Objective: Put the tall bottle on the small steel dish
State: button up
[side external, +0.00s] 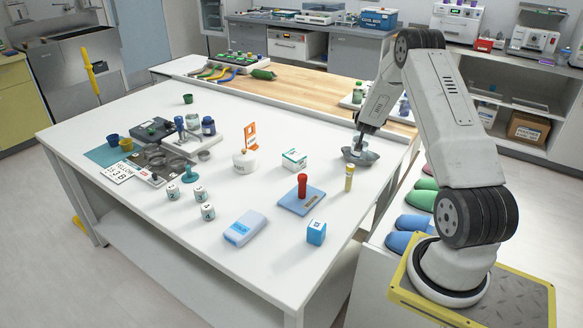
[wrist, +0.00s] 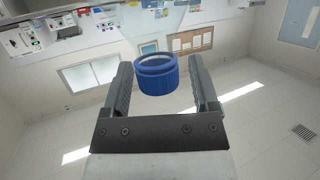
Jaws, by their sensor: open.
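My gripper (side external: 360,156) is at the table's right side, pointing down at the end of the bent arm. In the wrist view my gripper (wrist: 162,88) has its two dark fingers wide apart. A blue round cap or ring with a pale inside (wrist: 156,75) shows between them, with gaps at both sides; whether it is within reach is unclear. A slim upright yellowish vial (side external: 349,178) stands just below my gripper in the side view. I cannot tell which bottle is the tall one.

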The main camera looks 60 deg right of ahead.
jog(key=v, duration=1.1)
jog(key=shift+w+a+r, duration=0.1)
jog(key=shift+a, duration=0.05)
dwell(0.5)
jog(key=w+a+n+t+y, duration=0.1)
jog(key=w+a+n+y, duration=0.3)
jog(key=a, duration=0.8)
jog(key=w+a+n+t+y, duration=0.1)
jog(key=w+a+n+y, duration=0.3)
jog(key=a, duration=0.8)
jog(key=s+a+n+g+y, duration=0.2)
jog(key=s+a, duration=0.4)
jog(key=a, duration=0.3)
jog(key=s+a+n+g+y, duration=0.3)
jog(key=s+a, duration=0.4)
jog(key=a, duration=0.3)
jog(key=shift+a, duration=0.25)
